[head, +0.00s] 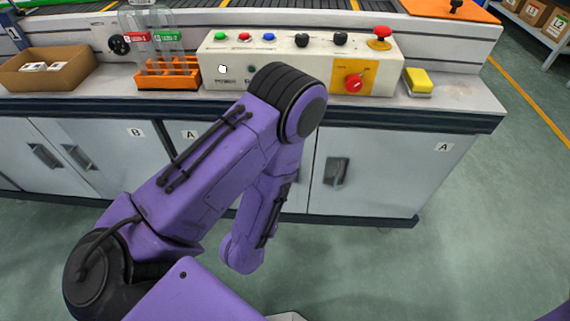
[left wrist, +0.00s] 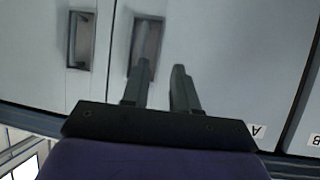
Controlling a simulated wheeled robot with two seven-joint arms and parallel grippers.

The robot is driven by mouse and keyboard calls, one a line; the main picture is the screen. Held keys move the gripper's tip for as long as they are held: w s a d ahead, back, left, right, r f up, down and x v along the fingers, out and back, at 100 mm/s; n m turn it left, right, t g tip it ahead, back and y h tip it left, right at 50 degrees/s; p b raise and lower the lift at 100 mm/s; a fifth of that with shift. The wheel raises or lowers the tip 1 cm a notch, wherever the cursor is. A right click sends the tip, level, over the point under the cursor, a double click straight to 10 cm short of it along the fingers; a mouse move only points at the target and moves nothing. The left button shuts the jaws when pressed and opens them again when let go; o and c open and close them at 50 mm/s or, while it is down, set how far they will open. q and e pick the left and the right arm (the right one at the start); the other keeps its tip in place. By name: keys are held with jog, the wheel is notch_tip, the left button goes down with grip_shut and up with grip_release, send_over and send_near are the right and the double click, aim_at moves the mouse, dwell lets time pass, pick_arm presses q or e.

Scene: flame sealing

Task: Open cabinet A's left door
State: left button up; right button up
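Cabinet A's left door (head: 178,138) is pale grey and mostly hidden behind my left arm in the head view. In the left wrist view, which is upside down, this door (left wrist: 225,60) looks shut, with its A label (left wrist: 256,131) at lower right. Its recessed handle (left wrist: 147,38) is at upper centre. My left gripper (left wrist: 161,68) is open in front of the door. One fingertip overlaps the handle's near end in the picture; I cannot tell whether it touches. The other finger is over plain door surface. The head view hides this gripper. My right gripper is not in view.
Cabinet A's right door (head: 385,175) looks shut, with its own handle (head: 336,172). Cabinet B (head: 110,165) stands to the left. Above are a control panel (head: 300,62), an orange bottle rack (head: 168,82), a cardboard tray (head: 45,72) and a yellow block (head: 418,80). Floor at right is clear.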

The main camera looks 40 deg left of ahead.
pick_arm(q)
jog(key=w+a+t+b, duration=0.1)
jog(key=w+t+b, duration=0.1)
jog(key=w, duration=0.3)
jog(key=w+a+t+y+b, duration=0.1)
jog(key=w+b, duration=0.4)
jog(key=w+f+t+b, duration=0.1)
jog(key=w+t+b, duration=0.1)
jog(key=w, duration=0.3)
jog(key=shift+a+f+t+b, duration=0.1)
jog(key=shift+a+t+b, duration=0.25)
jog(key=shift+b, duration=0.3)
grip_shut()
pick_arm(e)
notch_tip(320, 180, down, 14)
